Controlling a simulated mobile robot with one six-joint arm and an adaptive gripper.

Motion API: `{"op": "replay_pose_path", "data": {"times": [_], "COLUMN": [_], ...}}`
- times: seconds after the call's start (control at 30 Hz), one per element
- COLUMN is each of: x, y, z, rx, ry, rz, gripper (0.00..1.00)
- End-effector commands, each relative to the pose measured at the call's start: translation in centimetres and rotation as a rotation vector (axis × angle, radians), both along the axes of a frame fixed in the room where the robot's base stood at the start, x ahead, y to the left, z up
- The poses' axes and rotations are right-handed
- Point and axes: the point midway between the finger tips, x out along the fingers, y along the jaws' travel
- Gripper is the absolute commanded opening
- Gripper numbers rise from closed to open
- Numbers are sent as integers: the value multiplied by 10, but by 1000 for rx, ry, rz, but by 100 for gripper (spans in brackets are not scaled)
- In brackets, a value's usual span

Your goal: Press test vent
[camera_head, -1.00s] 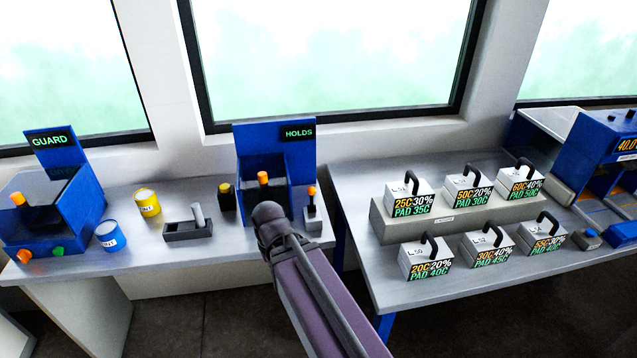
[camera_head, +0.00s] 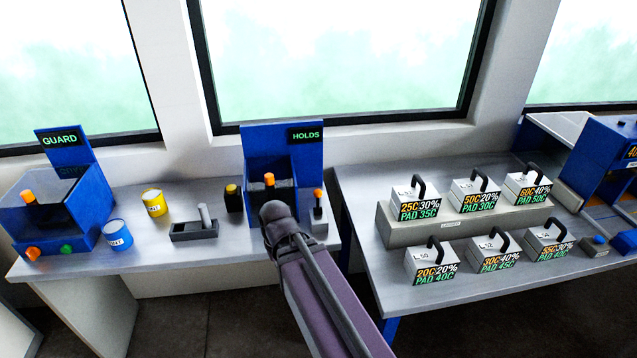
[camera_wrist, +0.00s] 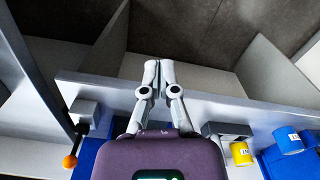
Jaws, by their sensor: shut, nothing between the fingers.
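Nothing in view is readably labelled test vent. In the head view my arm hides the fingers and part of the HOLDS station's front.
A grey tray with a handle (camera_head: 194,232), a yellow can (camera_head: 154,203) and a blue can (camera_head: 118,235) stand on the left bench. Several handled, labelled blocks (camera_head: 436,262) fill the right bench. A narrow gap separates the benches.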

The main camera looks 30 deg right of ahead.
Motion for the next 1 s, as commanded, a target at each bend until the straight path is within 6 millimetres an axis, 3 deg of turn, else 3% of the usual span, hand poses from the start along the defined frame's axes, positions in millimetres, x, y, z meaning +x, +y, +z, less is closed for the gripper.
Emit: {"op": "replay_pose_path", "data": {"times": [0.17, 0.37, 0.5, 0.7, 0.9, 1.0], "x": [37, 107, 166, 237, 278, 286], "y": [-16, -56, -100, -173, -228, -243], "z": [19, 53, 81, 117, 138, 143], "rx": [4, 14, 23, 36, 46, 49], "ry": [4, 12, 20, 31, 37, 39], "rz": [-43, -143, -230, -349, -431, -452], "gripper": [0, 0, 0, 0, 0, 0]}}
